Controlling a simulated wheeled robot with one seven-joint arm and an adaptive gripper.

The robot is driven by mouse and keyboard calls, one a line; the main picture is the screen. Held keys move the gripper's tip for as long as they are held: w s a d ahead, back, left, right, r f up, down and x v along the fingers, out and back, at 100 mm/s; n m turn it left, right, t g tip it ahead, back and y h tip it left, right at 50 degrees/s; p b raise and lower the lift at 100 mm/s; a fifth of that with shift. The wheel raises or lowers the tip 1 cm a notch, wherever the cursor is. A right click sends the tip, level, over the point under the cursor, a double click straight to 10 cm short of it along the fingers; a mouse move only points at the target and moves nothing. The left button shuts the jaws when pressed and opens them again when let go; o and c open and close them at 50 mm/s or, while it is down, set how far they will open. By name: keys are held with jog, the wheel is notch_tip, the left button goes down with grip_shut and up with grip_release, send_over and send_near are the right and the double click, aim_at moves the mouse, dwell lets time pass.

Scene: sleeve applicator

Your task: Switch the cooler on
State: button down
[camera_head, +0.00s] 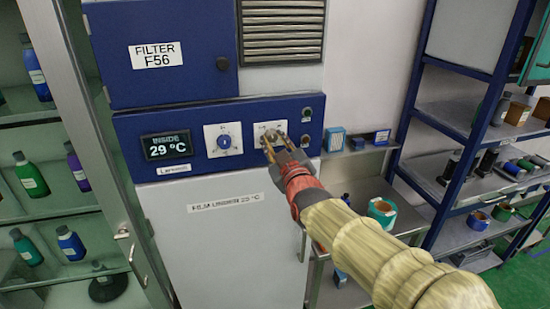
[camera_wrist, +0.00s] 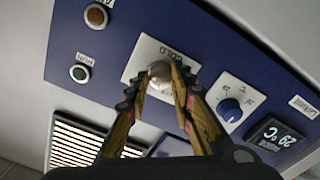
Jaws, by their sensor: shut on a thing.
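The cooler's blue control panel (camera_head: 185,165) faces me. Its display (camera_head: 167,145) reads "INSIDE 29 °C". A blue round dial (camera_head: 224,141) sits on a white plate in the middle. To its right, a metallic knob (camera_wrist: 158,70) sits on a white plate marked "COLD" (camera_wrist: 143,58). My gripper (camera_head: 275,146) is at this knob, its fingers on either side of it; in the wrist view my gripper (camera_wrist: 163,80) is shut on the knob. The fingers partly hide the knob, and its exact setting cannot be told. Two small round lamps or buttons (camera_wrist: 96,16) (camera_wrist: 79,73) sit beside it, one orange-brown, one dark green.
A blue door labelled "FILTER F56" (camera_head: 150,80) and a grille (camera_head: 282,30) are above the panel. A white door (camera_head: 220,240) with a label strip is below. A glass cabinet of bottles (camera_head: 50,215) stands left; blue shelving (camera_head: 440,135) with jars and boxes stands right.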

jog(key=m+b, duration=0.2)
jog(key=b, duration=0.1)
jog(key=m+b, duration=0.2)
jog(key=b, duration=0.1)
jog(key=m+b, duration=0.2)
jog(key=b, duration=0.1)
jog(key=shift+f+b, duration=0.35)
jog(key=m+b, duration=0.3)
jog(key=shift+r, duration=0.1)
jog(key=shift+r+m+b, duration=0.2)
jog(key=shift+m+b, duration=1.25)
jog(key=shift+m, duration=0.35)
jog(key=c, duration=1.5)
grip_release()
jog(key=shift+c, duration=0.2)
jog(key=v, duration=1.2)
jog(key=shift+r, duration=0.1)
